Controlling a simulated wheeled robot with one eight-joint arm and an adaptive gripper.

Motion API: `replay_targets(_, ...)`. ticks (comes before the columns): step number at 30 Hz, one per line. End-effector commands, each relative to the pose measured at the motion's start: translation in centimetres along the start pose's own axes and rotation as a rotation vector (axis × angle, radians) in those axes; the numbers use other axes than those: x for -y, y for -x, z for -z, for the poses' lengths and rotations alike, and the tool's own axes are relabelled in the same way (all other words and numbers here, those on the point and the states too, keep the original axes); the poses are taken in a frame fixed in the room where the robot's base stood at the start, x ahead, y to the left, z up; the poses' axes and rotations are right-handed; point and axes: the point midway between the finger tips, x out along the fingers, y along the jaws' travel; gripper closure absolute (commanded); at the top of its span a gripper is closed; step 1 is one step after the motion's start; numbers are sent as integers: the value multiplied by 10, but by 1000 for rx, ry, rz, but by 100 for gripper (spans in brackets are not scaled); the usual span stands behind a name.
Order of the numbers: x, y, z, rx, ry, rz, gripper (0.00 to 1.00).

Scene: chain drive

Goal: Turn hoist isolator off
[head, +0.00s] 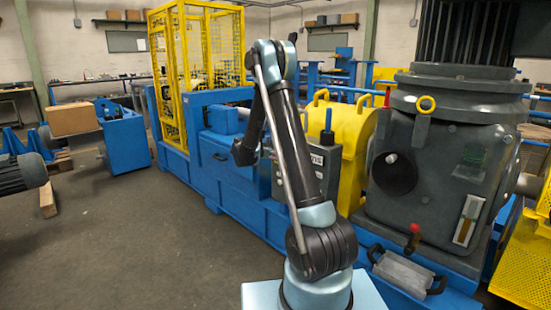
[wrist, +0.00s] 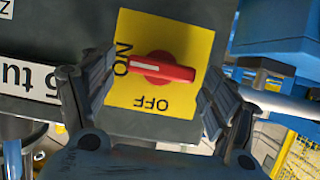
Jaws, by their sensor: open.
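The hoist isolator is a red rotary handle (wrist: 160,68) on a yellow plate (wrist: 185,30) in the wrist view. The handle lies horizontal, and its white line points left to the ON lettering. The OFF lettering is at the plate's lower edge, upside down in this view. My gripper (wrist: 153,92) is open, with one finger on each side of the plate. The handle lies between the fingers, and no clear contact shows. In the head view my gripper (head: 243,152) is by the grey box (head: 327,160); the handle is hidden there by my arm.
A blue machine frame (head: 238,180) runs behind my arm, with a yellow cage (head: 165,85) at its left. A yellow guard (head: 350,140) and a large grey housing (head: 440,165) stand to the right. The floor at front left is clear.

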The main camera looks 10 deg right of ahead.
Motion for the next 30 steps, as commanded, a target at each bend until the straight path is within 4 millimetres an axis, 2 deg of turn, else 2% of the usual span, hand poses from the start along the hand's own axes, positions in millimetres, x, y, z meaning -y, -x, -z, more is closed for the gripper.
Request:
replay_targets(10,0,-4,0,0,0,-1,20)
replay_targets(16,0,-3,0,0,0,-1,64)
replay_targets(30,1,-3,0,1,63,-26,64)
